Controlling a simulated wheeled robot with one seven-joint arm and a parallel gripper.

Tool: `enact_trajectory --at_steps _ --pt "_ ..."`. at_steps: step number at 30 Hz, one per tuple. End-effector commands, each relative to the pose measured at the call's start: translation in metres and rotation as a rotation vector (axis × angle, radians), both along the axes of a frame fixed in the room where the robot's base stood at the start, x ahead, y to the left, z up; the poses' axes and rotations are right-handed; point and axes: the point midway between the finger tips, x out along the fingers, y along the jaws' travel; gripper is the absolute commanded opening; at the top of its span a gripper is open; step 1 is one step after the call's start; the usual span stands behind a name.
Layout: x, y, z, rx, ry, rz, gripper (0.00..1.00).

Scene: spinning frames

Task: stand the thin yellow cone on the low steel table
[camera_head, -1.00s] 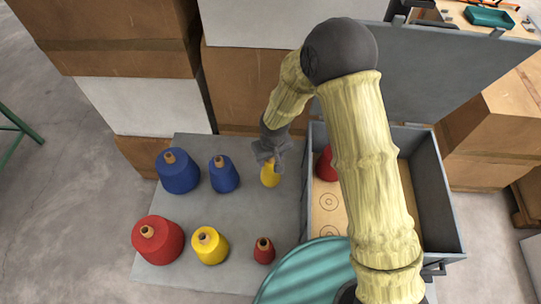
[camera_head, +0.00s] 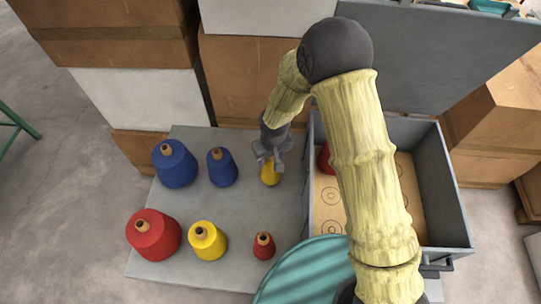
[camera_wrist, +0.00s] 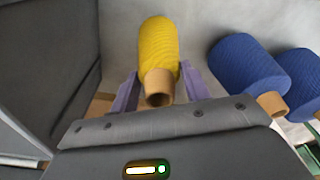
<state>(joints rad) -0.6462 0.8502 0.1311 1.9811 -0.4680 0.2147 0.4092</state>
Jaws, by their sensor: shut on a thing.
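The thin yellow cone (camera_head: 269,174) is below my gripper (camera_head: 268,158) in the head view, over the back right part of the low steel table (camera_head: 200,139). In the wrist view, the purple fingers of my gripper (camera_wrist: 160,92) are on either side of the yellow cone (camera_wrist: 158,42), around its upper end, with the brown tube tip facing the camera. My gripper is shut on it. The cone looks about upright. I cannot tell whether its base touches the table; the gripper hides its top in the head view.
Two blue cones (camera_head: 175,165) (camera_head: 222,169) stand to the left. A red cone (camera_head: 153,236), a wider yellow cone (camera_head: 207,242) and a small red cone (camera_head: 263,247) stand nearer. The open grey crate (camera_head: 452,205) adjoins on the right, with a red cone (camera_head: 325,160) inside.

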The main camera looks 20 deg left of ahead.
Motion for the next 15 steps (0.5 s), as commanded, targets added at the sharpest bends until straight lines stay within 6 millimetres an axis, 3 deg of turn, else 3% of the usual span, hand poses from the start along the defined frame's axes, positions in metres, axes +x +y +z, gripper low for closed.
enact_trajectory --at_steps 13,14,15 --pt "0.0001 0.0002 -0.0079 0.0 0.0 0.0 0.05" --pt "0.0001 0.0002 -0.0069 0.001 -0.001 0.0 0.53" --pt "0.0 0.0001 -0.0068 0.001 -0.001 0.0 0.6"
